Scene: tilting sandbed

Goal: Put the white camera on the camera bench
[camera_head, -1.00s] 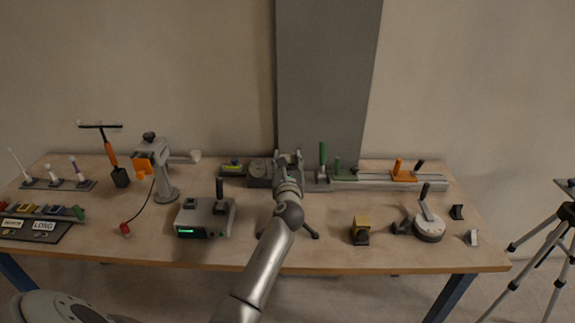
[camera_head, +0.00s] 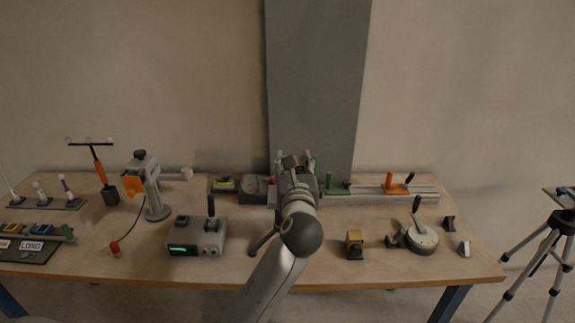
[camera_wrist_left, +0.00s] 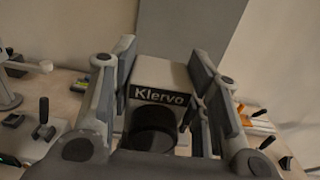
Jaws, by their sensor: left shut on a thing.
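My left gripper (camera_head: 294,160) is over the back middle of the table, in front of the grey column. In the left wrist view its fingers (camera_wrist_left: 160,75) are shut on the white camera (camera_wrist_left: 165,72), one on each side. The camera has a white body with a black "Klervo" label and a dark round lens (camera_wrist_left: 152,128) towards the wrist. In the head view my gripper and arm mostly hide it. A long grey rail bench (camera_head: 350,199) runs along the back right of the table, with green and orange clamps; its left part is hidden by my arm. My right gripper is out of view.
A grey box with a green display (camera_head: 197,237) and a grey stand with an orange part (camera_head: 148,190) are to the left. A tripod (camera_head: 553,235) stands off the table's right end.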

